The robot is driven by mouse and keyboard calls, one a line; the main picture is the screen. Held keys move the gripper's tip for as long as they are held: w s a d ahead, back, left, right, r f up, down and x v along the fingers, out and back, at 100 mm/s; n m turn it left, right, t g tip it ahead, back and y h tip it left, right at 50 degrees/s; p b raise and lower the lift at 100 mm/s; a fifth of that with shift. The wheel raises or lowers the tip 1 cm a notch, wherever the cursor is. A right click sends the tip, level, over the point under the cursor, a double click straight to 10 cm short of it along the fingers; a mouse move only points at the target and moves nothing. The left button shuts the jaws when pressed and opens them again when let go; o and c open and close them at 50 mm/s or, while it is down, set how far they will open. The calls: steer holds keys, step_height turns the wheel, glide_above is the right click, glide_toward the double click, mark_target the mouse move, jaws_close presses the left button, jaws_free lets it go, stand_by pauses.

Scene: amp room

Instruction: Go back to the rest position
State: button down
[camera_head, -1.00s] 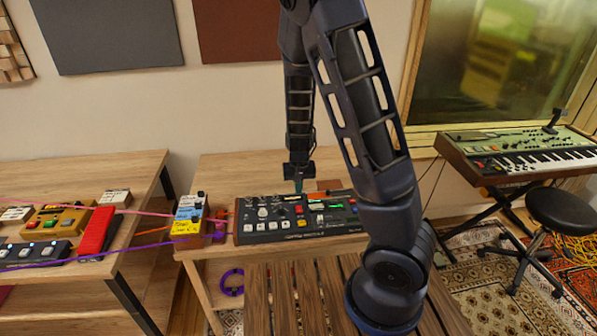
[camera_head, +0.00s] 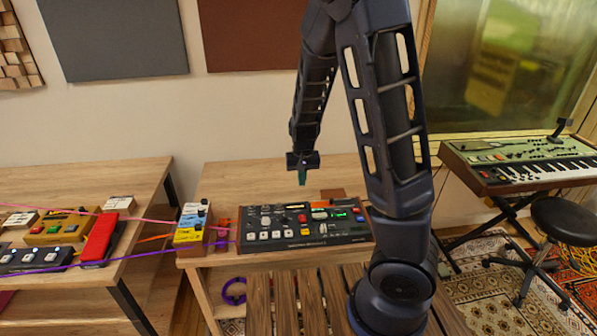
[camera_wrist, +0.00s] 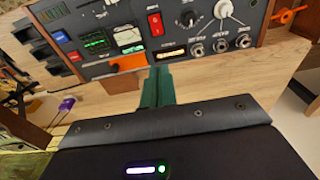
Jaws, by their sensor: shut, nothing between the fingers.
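My gripper (camera_head: 302,180) hangs above the back part of the middle table in the head view, behind and above the black control box (camera_head: 305,226). Its green fingers are together and empty. In the wrist view the shut fingers (camera_wrist: 158,88) point toward the box's panel (camera_wrist: 190,30), which has knobs, a red switch and green screens. The fingertips appear apart from the panel.
The box stands on a wooden table (camera_head: 215,185) beside a blue-and-yellow pedal (camera_head: 190,228). A left table holds several pedals, including a red one (camera_head: 101,240), with pink and purple cables. A keyboard (camera_head: 520,162) and black stool (camera_head: 566,218) stand at right. A slatted wooden surface (camera_head: 285,295) lies in front.

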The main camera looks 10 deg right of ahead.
steer(key=s+d+r+y, duration=0.1)
steer(key=s+d+r, duration=0.2)
steer(key=r, duration=0.2)
steer(key=s+d+r+t+y, duration=0.1)
steer(key=s+d+r, duration=0.15)
steer(key=r, duration=0.35)
steer(key=s+d+r, duration=0.2)
steer(key=d+r, duration=0.2)
steer(key=r, duration=0.1)
steer(key=s+d+r+t+h, duration=0.1)
steer(key=s+d+r, duration=0.2)
steer(key=s, duration=0.3)
steer(key=s+d+r+t+h, duration=0.1)
steer(key=s+d+r, duration=0.2)
steer(key=s+r, duration=0.3)
steer(key=shift+s+d+t, duration=0.3)
steer(key=shift+s, duration=0.25)
